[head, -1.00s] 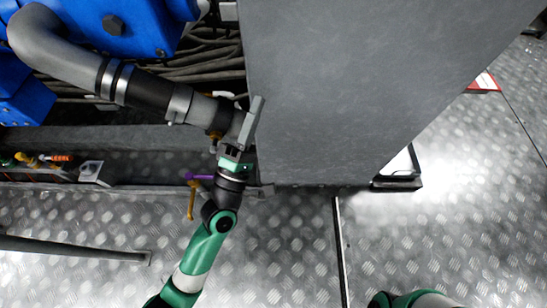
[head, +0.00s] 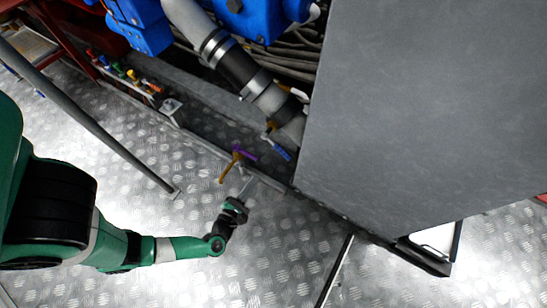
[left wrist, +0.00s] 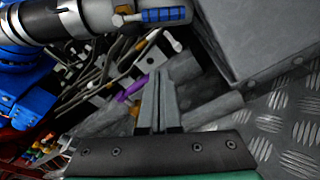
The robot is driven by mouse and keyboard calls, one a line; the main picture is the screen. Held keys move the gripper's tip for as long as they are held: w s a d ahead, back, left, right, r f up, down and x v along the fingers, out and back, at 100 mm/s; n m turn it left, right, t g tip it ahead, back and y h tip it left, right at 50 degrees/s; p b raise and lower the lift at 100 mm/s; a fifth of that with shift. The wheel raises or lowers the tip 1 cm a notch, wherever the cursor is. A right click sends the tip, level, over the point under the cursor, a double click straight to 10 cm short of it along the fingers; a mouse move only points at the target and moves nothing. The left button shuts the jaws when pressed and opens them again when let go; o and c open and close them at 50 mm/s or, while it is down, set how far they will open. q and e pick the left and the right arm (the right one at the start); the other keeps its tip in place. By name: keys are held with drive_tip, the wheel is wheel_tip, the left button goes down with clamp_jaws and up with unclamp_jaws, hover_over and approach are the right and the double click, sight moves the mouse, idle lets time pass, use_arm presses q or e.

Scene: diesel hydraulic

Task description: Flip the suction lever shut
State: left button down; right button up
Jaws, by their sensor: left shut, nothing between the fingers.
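A blue-handled lever (head: 279,151) sits at the lower end of a thick grey pipe with a black sleeve (head: 240,72). In the left wrist view the blue handle (left wrist: 163,15) lies roughly across the picture at the top, beside an orange-yellow fitting. A purple handle (head: 245,153) and an ochre handle (head: 229,166) stand lower left of it; no label shows which is the suction lever. My left gripper (head: 247,186) is shut and empty above the floor, apart from the blue lever. Its closed fingers (left wrist: 161,85) point toward the machine. My right gripper is out of view.
A large grey cabinet (head: 415,105) stands right of the pipe. Blue machinery (head: 250,18) and dark cables are behind. A row of small coloured valves (head: 125,74) and a slanting grey pole (head: 95,120) are at left. The tread-plate floor (head: 180,275) is open in front.

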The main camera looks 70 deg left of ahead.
use_arm(q)
drive_tip(key=w+a+r+b, duration=0.1)
drive_tip(key=w+a, duration=0.4)
drive_tip(key=w, duration=0.5)
drive_tip(key=shift+a+r, duration=0.35)
drive_tip(key=shift+r, duration=0.1)
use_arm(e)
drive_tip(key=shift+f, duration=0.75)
